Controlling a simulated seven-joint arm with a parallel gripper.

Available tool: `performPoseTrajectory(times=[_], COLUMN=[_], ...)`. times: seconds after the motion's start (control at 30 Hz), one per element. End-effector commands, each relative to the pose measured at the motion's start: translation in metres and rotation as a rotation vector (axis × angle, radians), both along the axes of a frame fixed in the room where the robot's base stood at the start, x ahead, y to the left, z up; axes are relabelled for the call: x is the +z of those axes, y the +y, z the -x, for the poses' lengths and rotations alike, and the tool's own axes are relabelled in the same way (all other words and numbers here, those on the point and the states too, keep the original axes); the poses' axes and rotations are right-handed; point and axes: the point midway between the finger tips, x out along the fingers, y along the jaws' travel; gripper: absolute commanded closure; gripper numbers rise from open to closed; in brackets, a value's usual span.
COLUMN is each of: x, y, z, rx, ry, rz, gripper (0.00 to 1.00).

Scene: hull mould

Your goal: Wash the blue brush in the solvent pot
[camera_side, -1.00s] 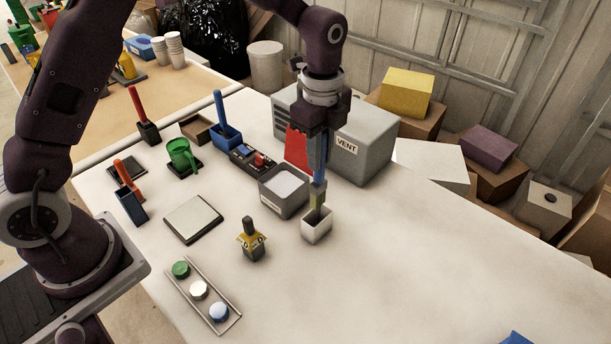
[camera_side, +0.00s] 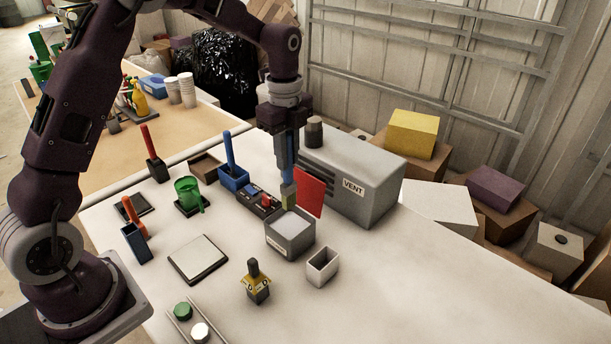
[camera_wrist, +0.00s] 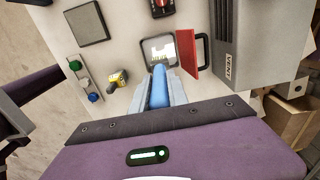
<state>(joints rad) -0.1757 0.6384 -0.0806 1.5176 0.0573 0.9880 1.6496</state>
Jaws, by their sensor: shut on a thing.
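My gripper (camera_side: 289,158) is shut on the blue brush (camera_side: 288,172) by its handle, which points down, with a greenish-grey head at its lower end. The handle also shows between the fingers in the wrist view (camera_wrist: 159,88). The head is over the back part of a square grey pot (camera_side: 289,243) with pale contents, which I take for the solvent pot; I cannot tell whether it touches them. The pot also shows ahead of the fingers in the wrist view (camera_wrist: 145,63). A red panel (camera_side: 311,191) stands upright beside the pot.
A small white cup (camera_side: 322,268) stands empty-looking in front of the pot. A grey VENT box (camera_side: 366,195) is close behind. The table's right is clear.

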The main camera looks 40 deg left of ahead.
Motion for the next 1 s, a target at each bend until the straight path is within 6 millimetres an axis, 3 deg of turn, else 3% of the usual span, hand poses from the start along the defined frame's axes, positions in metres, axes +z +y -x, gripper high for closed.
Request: performPoseTrajectory(times=[0.37, 1.0], x=[-0.004, -0.085], y=[0.001, 0.001], z=[0.0, 0.001], rx=[-0.002, -0.001], ry=[0.001, 0.003], rz=[0.0, 0.0], gripper=[1.0, 1.0])
